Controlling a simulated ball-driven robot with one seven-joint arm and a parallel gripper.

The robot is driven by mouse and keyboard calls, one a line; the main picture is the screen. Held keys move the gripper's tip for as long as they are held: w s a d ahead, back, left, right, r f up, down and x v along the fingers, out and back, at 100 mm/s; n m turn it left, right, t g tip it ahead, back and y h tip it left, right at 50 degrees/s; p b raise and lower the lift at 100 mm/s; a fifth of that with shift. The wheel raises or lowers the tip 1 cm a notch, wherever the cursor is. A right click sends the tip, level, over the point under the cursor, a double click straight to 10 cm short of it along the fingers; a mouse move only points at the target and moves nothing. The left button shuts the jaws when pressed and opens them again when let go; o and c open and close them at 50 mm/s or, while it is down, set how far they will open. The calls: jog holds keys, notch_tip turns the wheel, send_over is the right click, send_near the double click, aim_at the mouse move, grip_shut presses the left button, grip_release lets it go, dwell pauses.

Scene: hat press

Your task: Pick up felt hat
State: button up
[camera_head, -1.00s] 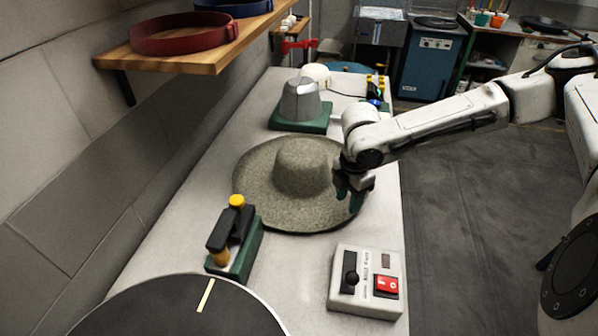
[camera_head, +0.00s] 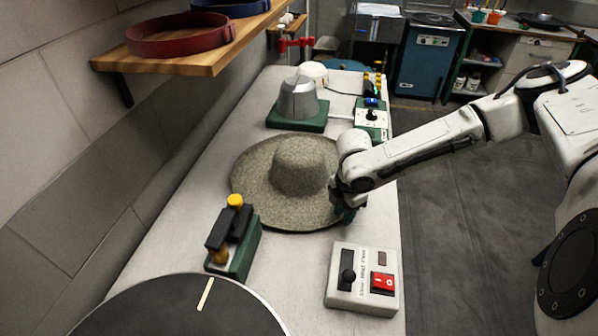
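The felt hat (camera_head: 285,203) is grey-beige with a rounded crown and a wide brim. It lies crown up on the white bench, left of my gripper. My gripper (camera_head: 346,212) is at the right edge of the brim, fingers pointing down.
A control box (camera_head: 364,279) with a red switch stands near front right. A green clamp device (camera_head: 235,240) stands front left, by a dark round plate (camera_head: 180,308). A metal hat block on a green base (camera_head: 297,105) stands behind the hat. A wooden shelf (camera_head: 195,62) overhangs the left.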

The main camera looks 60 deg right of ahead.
grip_shut()
jog(key=shift+r, duration=0.1)
dwell(0.3)
notch_tip(320, 180, up, 28)
jog(key=shift+b, duration=0.4)
jog(key=shift+c, duration=2)
grip_release()
grip_shut()
